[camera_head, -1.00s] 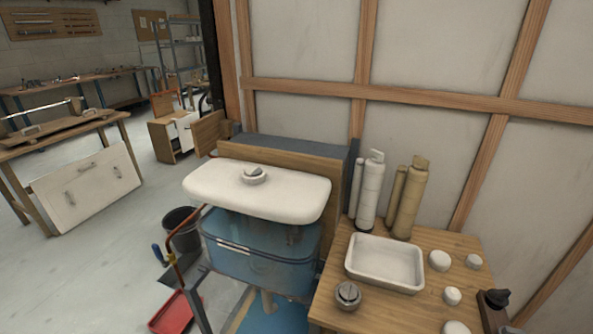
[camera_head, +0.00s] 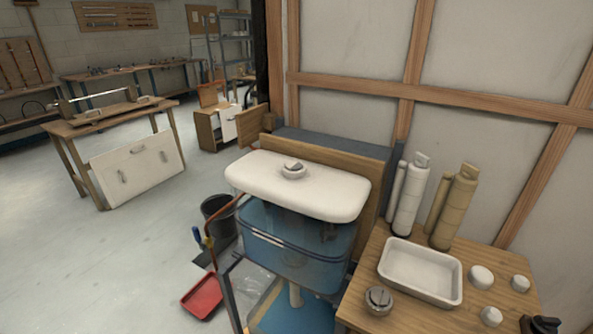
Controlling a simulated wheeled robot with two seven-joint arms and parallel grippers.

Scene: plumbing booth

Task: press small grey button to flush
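The lid rests over a see-through blue tank (camera_head: 290,243). A similar loose grey button (camera_head: 378,300) sits on the wooden table to the right. Neither of my grippers is in view, so whether they are open or shut does not show.
The wooden table (camera_head: 408,318) holds a white tray (camera_head: 420,291), several white round caps and tall white and tan cylinders (camera_head: 409,200). A black bucket (camera_head: 218,215) and red dustpan (camera_head: 202,297) stand left of the tank. Open floor (camera_head: 110,260) lies further left.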

